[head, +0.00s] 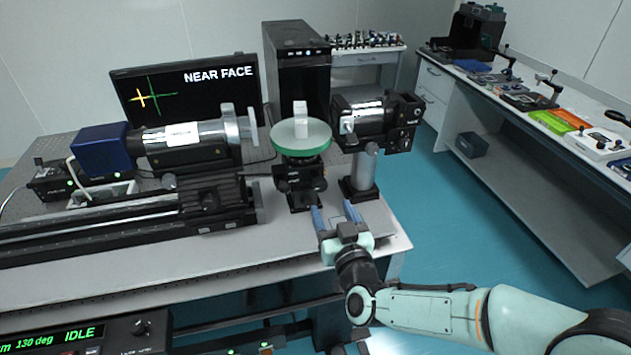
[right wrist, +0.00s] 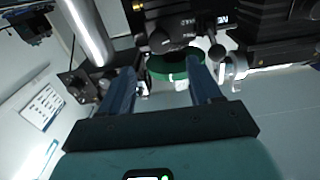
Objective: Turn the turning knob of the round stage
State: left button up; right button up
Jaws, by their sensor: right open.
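The round stage (head: 300,136) has a pale disc with a green rim and carries a small white block (head: 300,112). Its black mount (head: 300,182) stands on the table near the front right corner. My right gripper (head: 336,207) is open, with two blue fingers pointing toward the mount from the front right. In the right wrist view the open fingers (right wrist: 160,78) reach toward the stage's green rim (right wrist: 172,67), with black mount parts above it. I cannot clearly pick out the turning knob in either view. Nothing shows between the fingers in the head view. My left gripper is not in view.
A silver tube instrument (head: 185,142) stands left of the stage. A black-and-silver instrument (head: 375,120) on a post (head: 361,170) stands close on its right. A black rail (head: 100,228) runs along the front left. The monitor (head: 185,95) reads NEAR FACE.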

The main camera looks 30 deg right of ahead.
aim_at(322, 186)
jog(key=p+x, duration=0.1)
jog(key=x, duration=0.9)
jog(key=shift+w+f, duration=0.1)
jog(key=shift+w, duration=0.3)
jog(key=c, duration=1)
jog(key=m+b, duration=0.1)
jog(key=b, duration=0.1)
jog(key=m+b, duration=0.1)
jog(key=b, duration=0.1)
jog(key=shift+d+f+m, duration=0.15)
jog(key=shift+f+m, duration=0.05)
jog(key=shift+m, duration=0.2)
jog(key=shift+m+b, duration=0.3)
jog(key=shift+b, duration=0.3)
jog(key=shift+r+m, duration=0.2)
jog(key=shift+m, duration=0.1)
